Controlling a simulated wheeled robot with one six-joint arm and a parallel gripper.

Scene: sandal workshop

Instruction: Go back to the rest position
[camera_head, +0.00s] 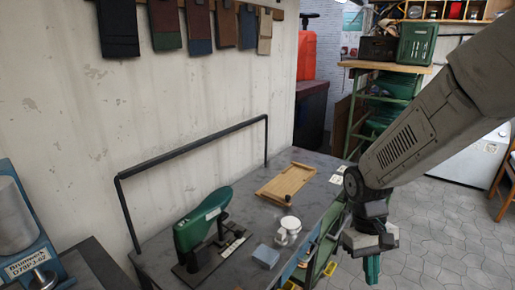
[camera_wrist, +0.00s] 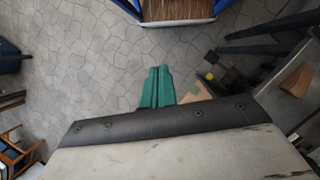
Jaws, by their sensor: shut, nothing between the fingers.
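My gripper (camera_head: 372,270) hangs at the end of my grey arm, to the right of the workbench in the head view, pointing down over the tiled floor. Its green fingers also show in the wrist view (camera_wrist: 157,88), side by side and shut with nothing between them. It is apart from the bench and touches nothing that I can see.
The dark workbench (camera_head: 158,257) carries a green machine (camera_head: 203,222), a wooden tray (camera_head: 287,182), a white cup-like item (camera_head: 290,224) and a blue-grey block (camera_head: 266,256). A blue machine (camera_head: 35,235) stands far left. Open tiled floor (camera_head: 440,235) lies right.

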